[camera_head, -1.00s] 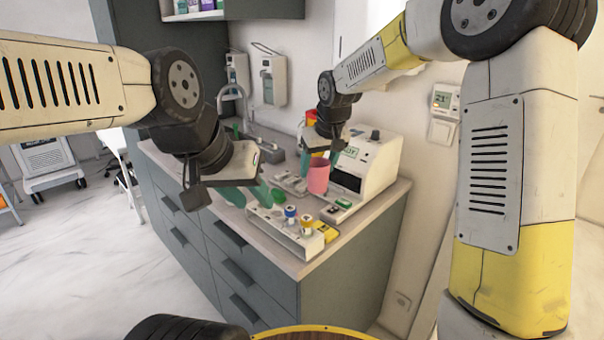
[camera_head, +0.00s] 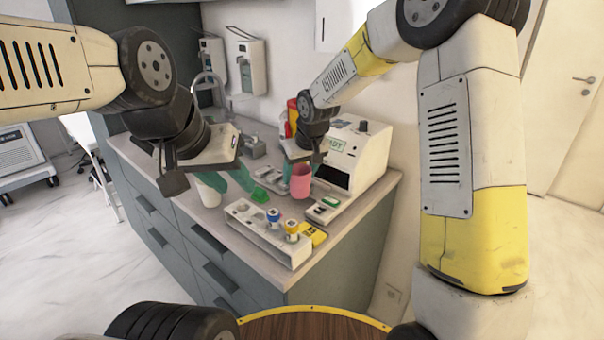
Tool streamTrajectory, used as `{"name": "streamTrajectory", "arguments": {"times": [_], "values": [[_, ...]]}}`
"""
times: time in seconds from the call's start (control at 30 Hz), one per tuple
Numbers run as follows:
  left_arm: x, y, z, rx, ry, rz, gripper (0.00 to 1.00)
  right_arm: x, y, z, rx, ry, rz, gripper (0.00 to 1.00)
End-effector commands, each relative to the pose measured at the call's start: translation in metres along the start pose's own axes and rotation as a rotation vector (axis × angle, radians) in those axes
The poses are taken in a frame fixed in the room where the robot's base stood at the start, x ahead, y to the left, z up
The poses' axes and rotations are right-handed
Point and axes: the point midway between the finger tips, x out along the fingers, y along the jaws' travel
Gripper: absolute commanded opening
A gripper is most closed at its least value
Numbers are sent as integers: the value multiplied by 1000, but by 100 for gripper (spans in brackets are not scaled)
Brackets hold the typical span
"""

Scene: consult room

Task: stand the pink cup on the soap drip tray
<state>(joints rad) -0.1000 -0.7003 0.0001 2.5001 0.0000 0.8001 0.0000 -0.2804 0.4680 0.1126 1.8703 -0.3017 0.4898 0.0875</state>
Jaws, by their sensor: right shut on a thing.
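The pink cup (camera_head: 301,183) is upright near the middle of the counter, in front of the white machine. My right gripper (camera_head: 299,168) comes down from above and is shut on the cup; a teal finger shows at its left side. I cannot tell whether the cup's base touches the surface. The soap drip tray cannot be picked out with certainty; the area behind the cup is partly hidden by my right gripper. My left gripper (camera_head: 228,180) hangs over the counter's left part with its teal fingers apart, apparently empty.
A white rack (camera_head: 262,237) with blue- and yellow-capped bottles stands at the counter's front edge. The white machine (camera_head: 352,160) stands behind. A white cup (camera_head: 209,194) is by my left gripper. Dispensers (camera_head: 250,68) hang above.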

Motion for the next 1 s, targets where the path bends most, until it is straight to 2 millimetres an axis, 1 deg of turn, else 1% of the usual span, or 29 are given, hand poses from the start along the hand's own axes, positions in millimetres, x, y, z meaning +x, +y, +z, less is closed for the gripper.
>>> {"name": "streamTrajectory", "arguments": {"times": [0.03,0.17,0.53,0.57,0.63,0.67,1.0], "values": [[0,0,0,0,0,0,36,8,0,4,0,-6,0,20],[0,0,0,0,0,0,36,22,0,10,0,-2,0,20],[0,0,0,0,0,0,36,26,0,11,0,-2,0,20],[0,0,0,0,0,0,36,25,0,11,0,-1,0,67],[0,0,0,0,0,0,36,25,0,11,0,-1,0,81],[0,0,0,0,0,0,36,25,0,11,0,-1,0,83],[0,0,0,0,0,0,36,23,0,9,0,0,0,83]]}}
